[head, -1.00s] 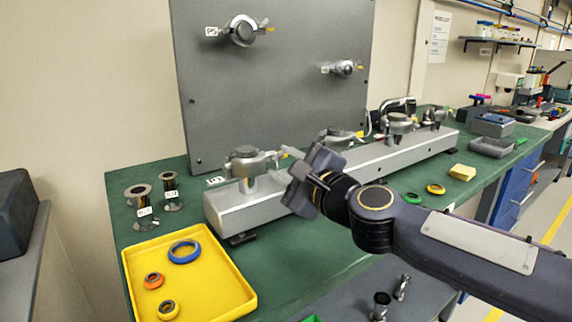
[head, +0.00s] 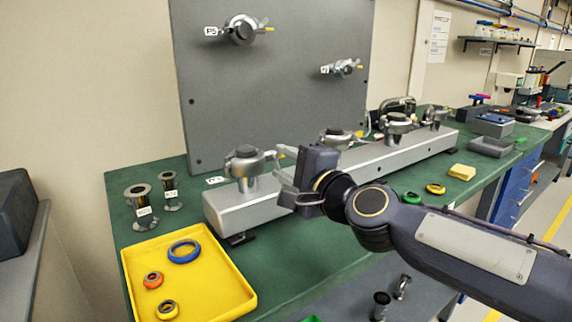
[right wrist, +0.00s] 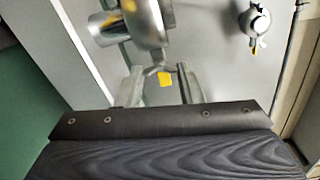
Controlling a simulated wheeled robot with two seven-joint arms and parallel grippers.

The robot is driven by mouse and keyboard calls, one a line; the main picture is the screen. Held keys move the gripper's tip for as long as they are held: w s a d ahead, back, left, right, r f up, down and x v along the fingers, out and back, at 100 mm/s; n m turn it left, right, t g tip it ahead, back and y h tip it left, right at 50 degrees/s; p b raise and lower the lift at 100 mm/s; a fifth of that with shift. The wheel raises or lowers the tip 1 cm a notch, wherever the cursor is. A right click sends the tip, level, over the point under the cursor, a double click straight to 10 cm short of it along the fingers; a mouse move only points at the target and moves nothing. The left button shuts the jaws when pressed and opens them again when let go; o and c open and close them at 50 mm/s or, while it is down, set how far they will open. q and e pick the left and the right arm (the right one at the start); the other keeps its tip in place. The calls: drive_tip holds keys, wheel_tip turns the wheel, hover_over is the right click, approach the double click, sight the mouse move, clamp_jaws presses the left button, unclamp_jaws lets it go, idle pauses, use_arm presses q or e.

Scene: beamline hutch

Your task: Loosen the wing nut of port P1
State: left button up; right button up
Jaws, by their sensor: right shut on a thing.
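Port P1 (head: 245,165) is the nearest stubbed port on the grey manifold, with a silvery clamp around its top; its label (head: 215,180) lies beside it. My right gripper (head: 281,163) is at the right side of this clamp. In the right wrist view my right gripper's fingers (right wrist: 160,84) stand on either side of the clamp's small wing nut (right wrist: 160,69), shut on it. The head view mostly hides the nut behind the fingers. My left gripper is out of view.
A yellow tray (head: 215,285) with several rings sits at the front left. Two metal fittings (head: 141,205) stand behind it. More clamped ports (head: 397,125) line the manifold (head: 355,160), and a grey panel (head: 275,85) with two ports rises behind.

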drive_tip(key=shift+n, duration=0.5)
drive_tip(key=o, duration=1)
drive_tip(key=b+v, duration=0.5)
drive_tip(key=v, duration=0.2)
drive_tip(key=shift+s+d, duration=0.15)
drive_tip(key=shift+s, duration=0.2)
